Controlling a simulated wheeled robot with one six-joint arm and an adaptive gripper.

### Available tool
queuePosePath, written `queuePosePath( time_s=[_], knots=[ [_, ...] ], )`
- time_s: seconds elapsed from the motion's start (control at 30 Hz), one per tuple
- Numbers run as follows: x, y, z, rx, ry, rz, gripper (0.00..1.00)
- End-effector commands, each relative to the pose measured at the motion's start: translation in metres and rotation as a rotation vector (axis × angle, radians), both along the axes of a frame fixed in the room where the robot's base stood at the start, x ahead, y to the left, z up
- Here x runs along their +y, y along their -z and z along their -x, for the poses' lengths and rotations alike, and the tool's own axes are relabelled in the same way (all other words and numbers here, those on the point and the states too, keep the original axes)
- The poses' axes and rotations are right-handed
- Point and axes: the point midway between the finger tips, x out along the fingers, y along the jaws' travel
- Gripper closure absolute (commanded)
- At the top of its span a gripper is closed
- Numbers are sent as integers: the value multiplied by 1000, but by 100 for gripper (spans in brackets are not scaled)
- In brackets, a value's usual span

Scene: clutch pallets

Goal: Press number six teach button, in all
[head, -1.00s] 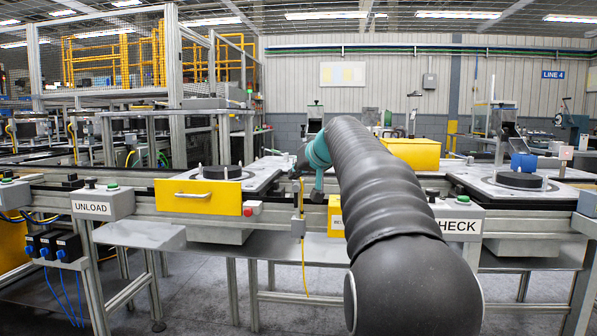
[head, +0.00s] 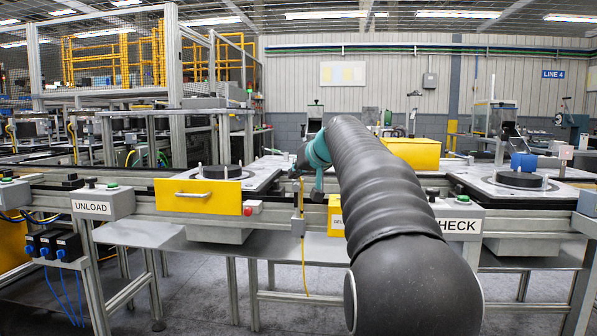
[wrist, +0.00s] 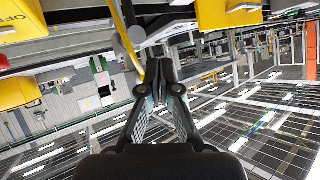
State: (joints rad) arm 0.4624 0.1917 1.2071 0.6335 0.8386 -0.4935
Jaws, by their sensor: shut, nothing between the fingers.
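My gripper (wrist: 160,80) is shut and empty in the wrist view, with its fingertips together in front of machine parts and yellow boxes. No button marked six can be read in either view. The UNLOAD box (head: 103,205) at left carries a black knob (head: 90,183) and a green button (head: 112,185). The CHECK box (head: 460,222) at right is partly covered by my arm; a green button (head: 443,194) shows on its top. A red button (head: 254,207) sits beside the yellow drawer front (head: 198,197).
The conveyor line runs across the front. Pallets with dark discs (head: 221,172) stand on it at left and right. A thin upright post (head: 298,215) with a yellow cable stands left of my arm. A yellow bin (head: 411,153) is behind my arm.

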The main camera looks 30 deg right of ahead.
Motion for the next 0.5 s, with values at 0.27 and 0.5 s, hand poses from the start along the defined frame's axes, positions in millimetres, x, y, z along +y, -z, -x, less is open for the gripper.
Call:
queuePosePath(
  time_s=[0.27, 0.5],
  knots=[
    [-4, 0, -6, 0, 0, 0, 100],
    [-5, 0, -9, 0, 0, 0, 100]
  ],
)
